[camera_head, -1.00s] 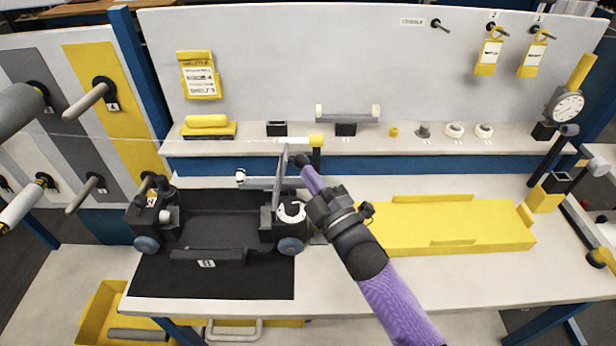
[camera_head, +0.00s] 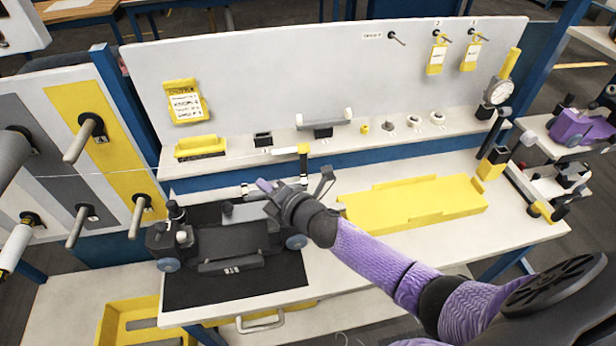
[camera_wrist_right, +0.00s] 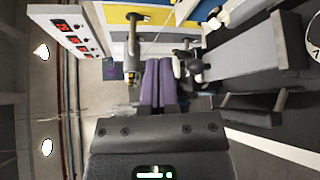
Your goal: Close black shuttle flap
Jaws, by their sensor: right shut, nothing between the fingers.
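The black shuttle (camera_head: 215,243) sits on a black mat at the left of the table. Its grey flap (camera_head: 245,212) lies low across the back of the shuttle, roughly flat; I cannot tell whether it is fully seated. My right gripper (camera_head: 265,186) is shut and empty, just above and behind the flap's right end. In the right wrist view its purple fingers (camera_wrist_right: 158,82) are together, with a broad grey panel to their right, apparently the flap (camera_wrist_right: 250,57). My left gripper is not in view.
A yellow tray (camera_head: 415,205) lies right of the shuttle. The back shelf holds a yellow block (camera_head: 200,146) and several small parts. Spool pegs (camera_head: 85,138) stick out from the panel at the left. The black mat (camera_head: 240,290) is bare in front of the shuttle.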

